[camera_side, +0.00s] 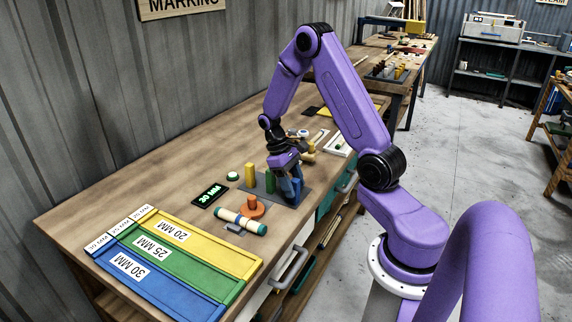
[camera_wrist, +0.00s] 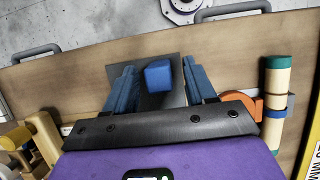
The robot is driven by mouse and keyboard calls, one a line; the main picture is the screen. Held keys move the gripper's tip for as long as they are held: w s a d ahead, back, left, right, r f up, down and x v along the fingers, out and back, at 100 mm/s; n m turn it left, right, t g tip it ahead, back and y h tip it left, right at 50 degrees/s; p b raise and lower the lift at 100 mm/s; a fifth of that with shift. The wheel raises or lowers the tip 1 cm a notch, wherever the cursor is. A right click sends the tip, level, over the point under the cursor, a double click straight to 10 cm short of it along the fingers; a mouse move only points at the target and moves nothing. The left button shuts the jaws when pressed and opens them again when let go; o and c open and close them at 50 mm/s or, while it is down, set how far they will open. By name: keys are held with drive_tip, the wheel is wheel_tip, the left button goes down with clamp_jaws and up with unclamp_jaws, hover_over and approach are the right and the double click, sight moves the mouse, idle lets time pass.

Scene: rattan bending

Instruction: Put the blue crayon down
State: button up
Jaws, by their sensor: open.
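The blue crayon (camera_wrist: 158,75) stands on a dark grey plate (camera_wrist: 177,70) in the wrist view, between the two blue fingers of my gripper (camera_wrist: 159,88). A gap shows on each side of it, so the fingers look clear of it. In the side view my gripper (camera_side: 291,188) is low over the right end of the plate (camera_side: 290,203), pointing down and open. There its blue fingers hide most or all of the blue crayon. A green crayon (camera_side: 270,181) and a yellow crayon (camera_side: 250,173) stand upright on the plate to its left.
An orange piece (camera_side: 252,207) and a banded tan rod (camera_side: 241,221) on a stand are near the plate. A 30 MM display (camera_side: 210,195) and a green button (camera_side: 233,176) lie behind. Yellow, green and blue trays (camera_side: 150,285) fill the table's near end.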

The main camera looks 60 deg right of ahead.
drive_tip(key=v, duration=0.9)
drive_tip(key=a+r+n+t+h, duration=0.1)
drive_tip(key=a+r+n, duration=0.15)
drive_tip(key=a, duration=0.55)
drive_tip(key=s+a+r+n+t, duration=0.2)
drive_tip(key=s+a+n, duration=0.3)
drive_tip(key=a, duration=0.4)
drive_tip(key=s+a+n, duration=0.2)
drive_tip(key=s+a, duration=0.1)
drive_tip(key=s, duration=0.5)
drive_tip(key=s+a+r+n+t+y, duration=0.1)
drive_tip(key=s+a+n, duration=0.2)
drive_tip(key=s, duration=0.6)
drive_tip(key=shift+s+a+t, duration=0.15)
drive_tip(key=shift+s+t, duration=0.15)
